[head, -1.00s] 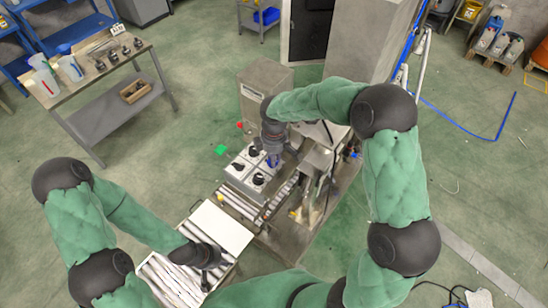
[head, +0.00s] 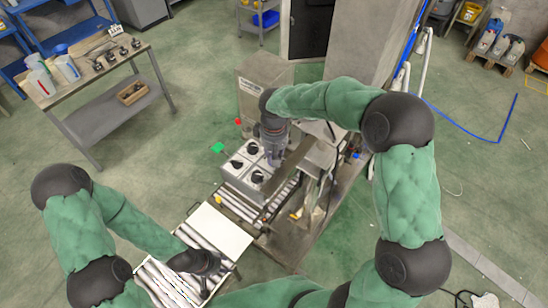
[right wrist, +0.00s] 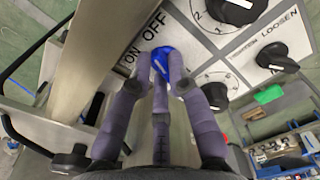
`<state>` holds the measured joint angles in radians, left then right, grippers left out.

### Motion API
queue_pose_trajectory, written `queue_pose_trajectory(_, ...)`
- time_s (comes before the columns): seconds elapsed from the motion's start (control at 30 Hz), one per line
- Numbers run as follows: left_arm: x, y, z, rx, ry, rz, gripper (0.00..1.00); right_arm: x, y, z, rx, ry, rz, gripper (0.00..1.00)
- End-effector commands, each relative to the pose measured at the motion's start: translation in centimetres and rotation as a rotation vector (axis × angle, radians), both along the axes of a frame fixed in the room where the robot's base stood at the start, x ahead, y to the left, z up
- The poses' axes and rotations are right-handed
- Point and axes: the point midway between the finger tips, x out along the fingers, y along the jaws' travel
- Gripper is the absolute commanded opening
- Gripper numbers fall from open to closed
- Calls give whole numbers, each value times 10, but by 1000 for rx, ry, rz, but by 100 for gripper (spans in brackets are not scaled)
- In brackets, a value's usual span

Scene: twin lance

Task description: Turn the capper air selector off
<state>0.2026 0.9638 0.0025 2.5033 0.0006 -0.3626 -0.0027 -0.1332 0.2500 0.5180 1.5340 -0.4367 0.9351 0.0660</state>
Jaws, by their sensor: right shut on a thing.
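The capper's control panel (head: 237,173) is a light box with black knobs in the head view. In the right wrist view its white plates show printed labels, with ON and OFF beside a blue selector knob (right wrist: 162,62). The fingers of my right gripper (right wrist: 160,84) are closed around this blue knob and partly cover it. In the head view the right gripper (head: 274,157) reaches down onto the panel's far right corner and hides the knob. My left gripper (head: 207,263) is low over the rollers, away from the panel; its finger opening is unclear.
Other black knobs (right wrist: 277,57) sit close to the right gripper, one by the LOOSEN label. A metal post (right wrist: 95,65) stands close on its left. A roller conveyor (head: 240,204) runs before the panel. A side table (head: 95,75) stands at the back left.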

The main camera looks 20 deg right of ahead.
Motion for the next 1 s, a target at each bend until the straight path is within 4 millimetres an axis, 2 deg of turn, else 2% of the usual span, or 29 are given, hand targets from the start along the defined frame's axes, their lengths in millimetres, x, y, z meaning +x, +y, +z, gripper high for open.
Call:
queue_pose_trajectory(0.4,0,0,-11,0,0,0,40,-2,1,-2,0,3,-194,0)
queue_pose_trajectory(0.97,0,0,-11,0,0,0,40,-2,1,-2,0,4,-223,0)
queue_pose_trajectory(1.0,0,0,-11,0,0,0,40,-2,1,-2,0,4,-223,27)
